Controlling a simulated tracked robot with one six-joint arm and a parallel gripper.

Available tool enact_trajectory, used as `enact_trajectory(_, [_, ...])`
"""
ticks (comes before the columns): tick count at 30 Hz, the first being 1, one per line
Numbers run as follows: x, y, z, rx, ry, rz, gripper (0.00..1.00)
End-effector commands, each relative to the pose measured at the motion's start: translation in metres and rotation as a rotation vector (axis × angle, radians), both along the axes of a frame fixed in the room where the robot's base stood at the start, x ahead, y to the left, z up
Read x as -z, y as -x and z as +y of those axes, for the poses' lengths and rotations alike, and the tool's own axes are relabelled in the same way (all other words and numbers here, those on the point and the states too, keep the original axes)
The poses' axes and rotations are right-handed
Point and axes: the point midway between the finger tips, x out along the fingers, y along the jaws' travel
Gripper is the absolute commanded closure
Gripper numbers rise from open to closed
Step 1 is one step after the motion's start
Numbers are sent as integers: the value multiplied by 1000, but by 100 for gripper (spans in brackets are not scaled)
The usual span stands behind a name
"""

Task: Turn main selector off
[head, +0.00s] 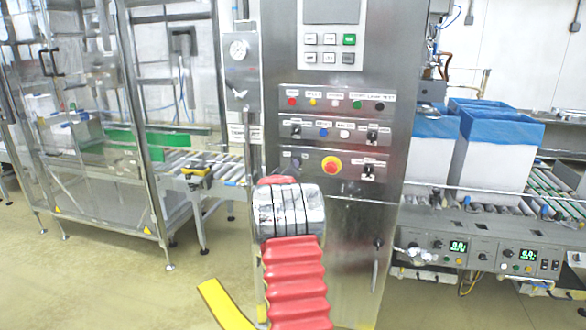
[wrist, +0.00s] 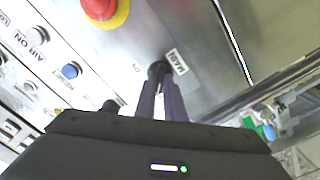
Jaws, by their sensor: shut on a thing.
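The main selector (wrist: 157,68) is a small black knob on the steel panel, beside a white tag that seems to read MAIN. In the wrist view my gripper (wrist: 160,90) has its two dark fingers closed around this knob. Which way the knob points is hard to tell. In the head view the control cabinet (head: 350,225) stands in the middle. My red arm reaches up to the left part of its lowest control row and largely hides my gripper and the knob there.
A red and yellow emergency stop (head: 331,165) sits right of the selector in the head view. A blue button (wrist: 70,70) is in the row above it. Conveyors with blue-lined boxes (head: 492,165) stand at the right, a framed machine (head: 140,130) at the left.

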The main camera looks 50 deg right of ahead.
Motion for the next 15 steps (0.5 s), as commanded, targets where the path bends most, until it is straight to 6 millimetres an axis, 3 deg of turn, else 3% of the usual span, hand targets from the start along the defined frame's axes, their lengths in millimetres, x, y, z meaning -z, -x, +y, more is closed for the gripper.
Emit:
enact_trajectory(10, [-1, -5, 3, -9, 5, 6, 100])
enact_trajectory(11, [-1, -5, 3, -9, 5, 6, 89])
enact_trajectory(15, [-1, -4, 3, -8, 3, 5, 80])
